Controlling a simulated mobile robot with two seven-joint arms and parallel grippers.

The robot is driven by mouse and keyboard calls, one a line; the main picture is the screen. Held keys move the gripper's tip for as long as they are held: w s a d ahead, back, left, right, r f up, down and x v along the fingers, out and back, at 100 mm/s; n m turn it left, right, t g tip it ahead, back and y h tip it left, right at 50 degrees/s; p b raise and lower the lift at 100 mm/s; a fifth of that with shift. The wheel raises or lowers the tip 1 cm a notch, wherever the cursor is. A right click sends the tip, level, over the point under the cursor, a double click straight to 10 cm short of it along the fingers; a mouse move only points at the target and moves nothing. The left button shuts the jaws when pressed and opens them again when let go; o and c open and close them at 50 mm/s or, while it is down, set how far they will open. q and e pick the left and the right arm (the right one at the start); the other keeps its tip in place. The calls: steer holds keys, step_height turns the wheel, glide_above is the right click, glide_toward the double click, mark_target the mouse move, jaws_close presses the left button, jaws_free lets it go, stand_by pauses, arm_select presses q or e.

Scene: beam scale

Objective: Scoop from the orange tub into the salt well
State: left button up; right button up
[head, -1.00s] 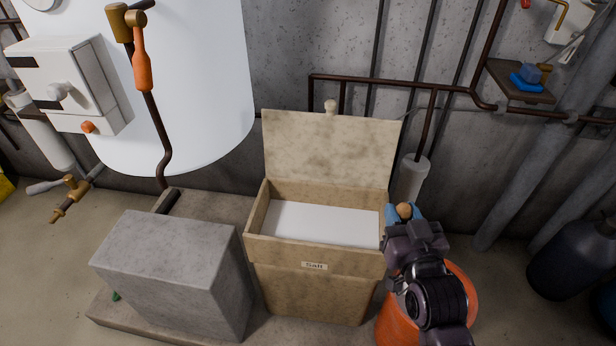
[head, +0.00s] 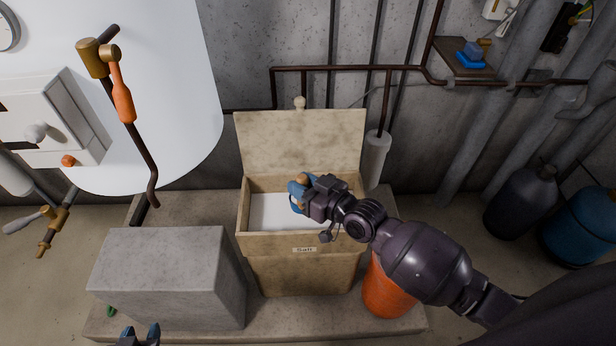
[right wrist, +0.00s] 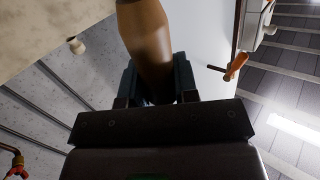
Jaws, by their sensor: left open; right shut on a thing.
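The salt well (head: 300,272) is a tan box labelled "Salt", with its lid (head: 300,142) raised against the wall and white salt (head: 268,210) inside. My right gripper (head: 299,190) is over the salt well's opening, shut on a brown wooden handle, which also shows between the fingers in the right wrist view (right wrist: 146,40). The scoop end of this handle is hidden. The orange tub (head: 385,292) stands right of the well, partly covered by my right arm; its inside is hidden. My left gripper (head: 140,335) is open and empty at the bottom edge, in front of the grey block.
A grey concrete block (head: 160,270) stands left of the well. A white tank (head: 150,90) with an orange-handled lever (head: 122,95) hangs behind it. Pipes (head: 340,69) run along the wall. Dark and blue cylinders (head: 580,225) stand at the right.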

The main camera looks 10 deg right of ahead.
steer(key=shift+w+d+f, duration=0.25)
steer(key=shift+d+f, duration=0.3)
steer(key=shift+d, duration=0.1)
steer(key=shift+m+g+h, duration=0.3)
steer(key=shift+m+g, duration=0.3)
steer(key=shift+g, duration=0.2)
steer(key=shift+w+d+f+b, duration=0.1)
steer(key=shift+w+f+b, duration=0.2)
steer(key=shift+f, duration=0.4)
steer(key=shift+w+a+f+b, duration=0.1)
steer(key=shift+w+f, duration=0.35)
steer(key=shift+f, duration=0.3)
steer(key=shift+w+d+f+b, duration=0.15)
steer(key=shift+w+f, duration=0.2)
steer(key=shift+f, duration=0.35)
steer(key=shift+w+f+m+g+b, duration=0.35)
steer(key=shift+w+f+g, duration=0.1)
steer(key=shift+f, duration=0.4)
steer(key=shift+w+f+m+g+b, duration=0.25)
steer(key=shift+w+f+g+b, duration=0.15)
steer(key=shift+f, duration=0.45)
steer(key=shift+r, duration=0.15)
steer(key=shift+d+f, duration=0.1)
steer(key=shift+f, duration=0.3)
steer(key=shift+r, duration=0.1)
